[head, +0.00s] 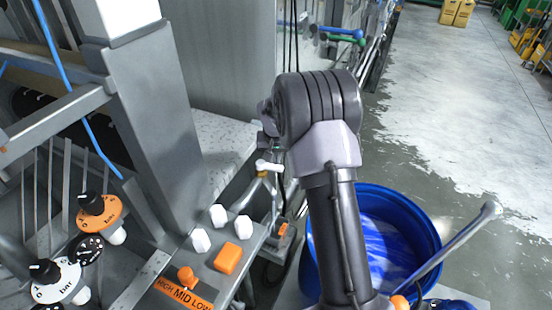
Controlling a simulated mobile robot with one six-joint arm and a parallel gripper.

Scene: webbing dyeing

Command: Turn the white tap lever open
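The white tap lever (268,166) sits on top of a brass-coloured tap, just right of the control panel and left of my arm. It lies roughly level, pointing across the picture. Dark parts at the end of my arm (268,118) show just above the lever, mostly hidden behind the joint. I cannot make out the fingers, or whether they touch the lever.
A control panel with white knobs (218,215) and an orange button (228,258) is at lower left. A blue barrel (424,224) with blue-white contents stands right of my arm. A grey metal post (150,130) rises at left. Open concrete floor (470,100) lies at right.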

